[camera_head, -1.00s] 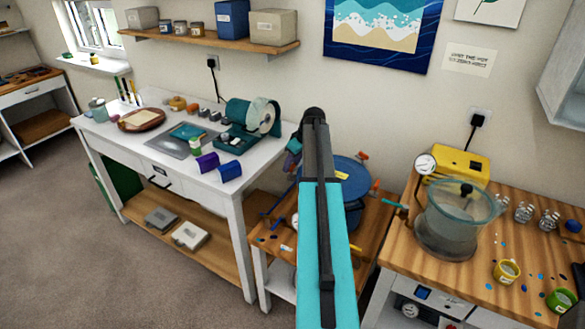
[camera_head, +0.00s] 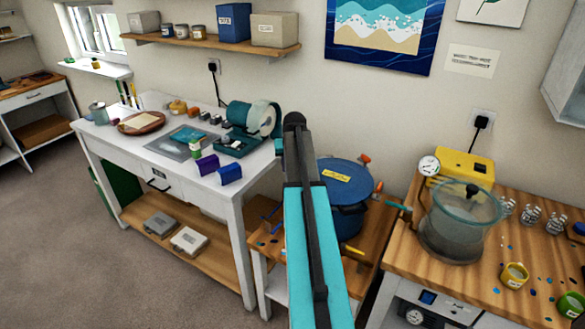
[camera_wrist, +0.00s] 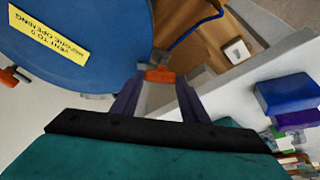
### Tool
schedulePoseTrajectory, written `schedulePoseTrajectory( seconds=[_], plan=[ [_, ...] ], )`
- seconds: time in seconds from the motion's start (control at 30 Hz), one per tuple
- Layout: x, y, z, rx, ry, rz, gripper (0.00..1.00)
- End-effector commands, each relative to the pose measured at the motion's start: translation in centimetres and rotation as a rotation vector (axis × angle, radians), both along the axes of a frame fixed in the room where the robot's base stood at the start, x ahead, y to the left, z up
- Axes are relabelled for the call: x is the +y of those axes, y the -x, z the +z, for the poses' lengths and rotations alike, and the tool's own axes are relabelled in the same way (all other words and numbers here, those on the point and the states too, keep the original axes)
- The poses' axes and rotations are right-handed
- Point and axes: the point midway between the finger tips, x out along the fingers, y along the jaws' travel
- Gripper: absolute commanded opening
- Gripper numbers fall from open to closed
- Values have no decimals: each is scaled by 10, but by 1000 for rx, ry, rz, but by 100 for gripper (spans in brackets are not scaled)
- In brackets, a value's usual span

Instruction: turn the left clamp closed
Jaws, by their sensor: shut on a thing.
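The blue pressure pot (camera_head: 346,178) stands on the low wooden stand, its lid bearing a yellow label (camera_head: 337,174). The lid fills the upper left of the wrist view (camera_wrist: 95,75). The left clamp's orange handle (camera_wrist: 160,75) sits at the lid's edge in the wrist view, between the tips of my gripper (camera_wrist: 158,88). My gripper is shut on this handle. In the head view my arm hides the left clamp and the gripper. Another orange clamp handle (camera_head: 364,159) shows at the lid's far side, and a further one (camera_wrist: 12,76) at the wrist view's left edge.
A wooden bench (camera_head: 430,262) with a clear vacuum chamber (camera_head: 458,222) stands on the right. A small white-topped block (camera_wrist: 237,50) lies beyond the gripper.

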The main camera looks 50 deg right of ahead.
Motion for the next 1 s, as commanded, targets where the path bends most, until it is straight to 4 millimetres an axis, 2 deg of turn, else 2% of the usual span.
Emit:
schedulePoseTrajectory(
  seconds=[0.4,0.97,1.0],
  plan=[
    [1,-2,1,-1,2,-200,18],
    [0,-1,1,-1,1,-234,18],
    [0,-1,1,-1,0,-234,47]
  ],
)
